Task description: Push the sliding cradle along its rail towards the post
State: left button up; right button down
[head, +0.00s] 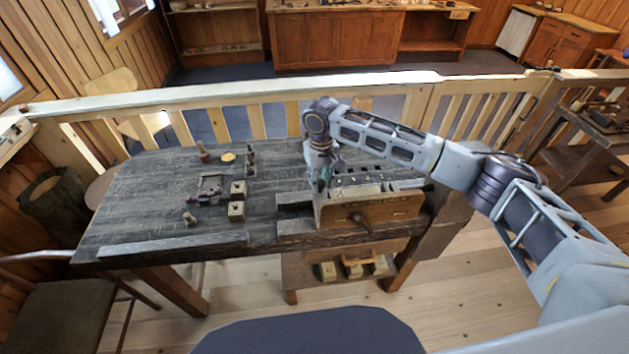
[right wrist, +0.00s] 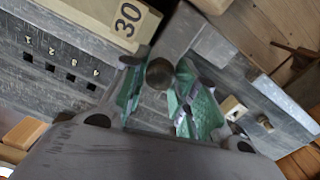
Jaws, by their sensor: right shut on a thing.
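My right gripper (head: 325,186) reaches down over the grey fixture at the right part of the workbench. In the right wrist view its green-padded fingers (right wrist: 158,90) are shut around a dark round knob (right wrist: 160,72). The knob stands at a grey bar (right wrist: 182,32); I take this to be the sliding cradle, but the fingers hide much of it. A grey strip with numbered square holes (right wrist: 60,68) lies on the left of that view. A pale block marked 30 (right wrist: 122,14) is close to the knob. I cannot tell the post for sure. My left gripper is not in view.
The dark workbench (head: 140,205) carries brass blocks (head: 237,210), a small frame (head: 211,188) and turned pieces (head: 202,152) left of the fixture. A wooden front jaw (head: 385,209) stands at the bench's front edge. A pale railing (head: 230,93) runs behind.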

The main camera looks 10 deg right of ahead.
jog(key=shift+d+p, duration=0.7)
jog(key=shift+d, duration=0.6)
jog(key=c, duration=1.1)
grip_release()
jog(key=shift+r, duration=0.1)
notch_tip(320, 180, up, 12)
